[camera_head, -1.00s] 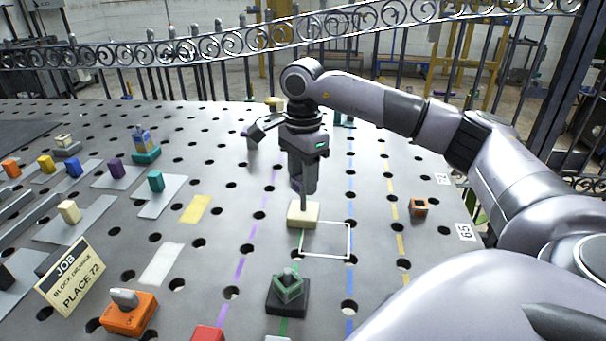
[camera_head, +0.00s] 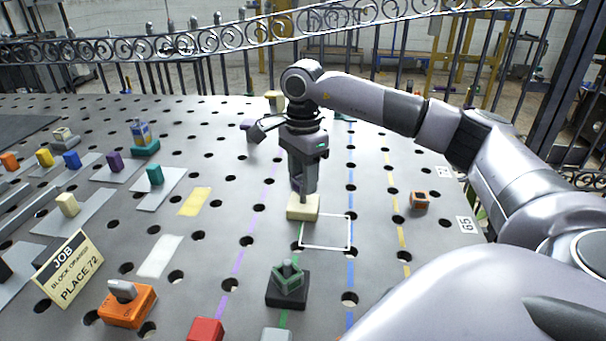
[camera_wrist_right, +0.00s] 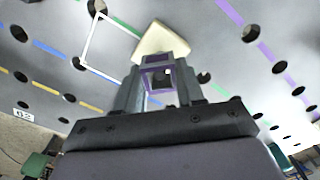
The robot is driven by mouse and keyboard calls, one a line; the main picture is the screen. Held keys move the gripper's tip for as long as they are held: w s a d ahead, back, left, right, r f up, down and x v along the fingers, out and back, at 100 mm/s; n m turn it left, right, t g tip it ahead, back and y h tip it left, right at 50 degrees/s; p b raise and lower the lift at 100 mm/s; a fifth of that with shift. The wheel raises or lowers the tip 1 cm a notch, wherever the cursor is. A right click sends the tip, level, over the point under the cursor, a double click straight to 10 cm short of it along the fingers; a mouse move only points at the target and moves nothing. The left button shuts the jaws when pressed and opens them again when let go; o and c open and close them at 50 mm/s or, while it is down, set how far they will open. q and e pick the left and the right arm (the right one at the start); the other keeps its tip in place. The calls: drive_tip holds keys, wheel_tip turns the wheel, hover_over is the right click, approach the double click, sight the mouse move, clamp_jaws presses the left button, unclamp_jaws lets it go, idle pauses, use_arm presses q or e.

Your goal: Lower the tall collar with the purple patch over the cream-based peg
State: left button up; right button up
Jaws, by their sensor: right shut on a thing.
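My right gripper (camera_head: 303,186) points down above the cream base (camera_head: 303,210) of the peg. It is shut on the tall collar, a grey square tube with purple on it (camera_wrist_right: 157,77), seen between the fingers (camera_wrist_right: 158,92) in the right wrist view. In that view the cream base (camera_wrist_right: 162,40) lies just beyond the collar. In the head view the fingers hide most of the collar, and its lower end is close to the cream base. The peg's shaft is hidden, so I cannot tell how far the collar is around it. My left gripper is not in view.
A white square outline (camera_head: 326,232) lies beside the cream base. A green piece on a black base (camera_head: 288,284) stands nearer, with an orange block (camera_head: 128,304) and a red block (camera_head: 206,330) at the front. A small orange-brown block (camera_head: 419,199) sits right.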

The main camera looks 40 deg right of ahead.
drive_tip(key=o, duration=1.3)
drive_tip(key=shift+c, duration=0.2)
drive_tip(key=shift+f, duration=0.1)
wheel_tip(320, 180, up, 7)
drive_tip(key=shift+r, duration=0.15)
